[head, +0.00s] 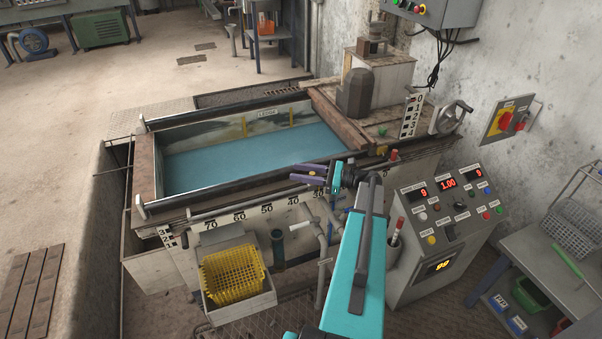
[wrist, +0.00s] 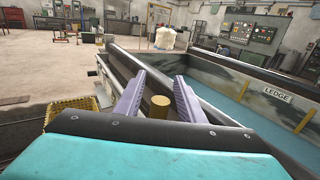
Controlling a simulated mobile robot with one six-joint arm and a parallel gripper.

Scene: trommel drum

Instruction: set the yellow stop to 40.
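My gripper (head: 293,172) is over the front rail of the tank, with its two purple fingers apart. A yellow-brown upright cylinder (wrist: 160,106), apparently the yellow stop, stands between the fingers in the wrist view, with a gap visible on both sides. In the head view only a small yellow spot (head: 311,173) of it shows between the fingers. The number scale (head: 267,209) runs along the tank's front, with 70 at the left, then 60, 50 and 40 to the right. The gripper is near the 40 and the mark right of it; the stop's exact reading cannot be told.
The tank (head: 240,155) holds blue-green liquid. A yellow basket (head: 233,274) sits low in front at the left. A control console (head: 440,225) stands close at the right of my arm. A handwheel (head: 452,117) is at the tank's right end. Open floor lies at the left.

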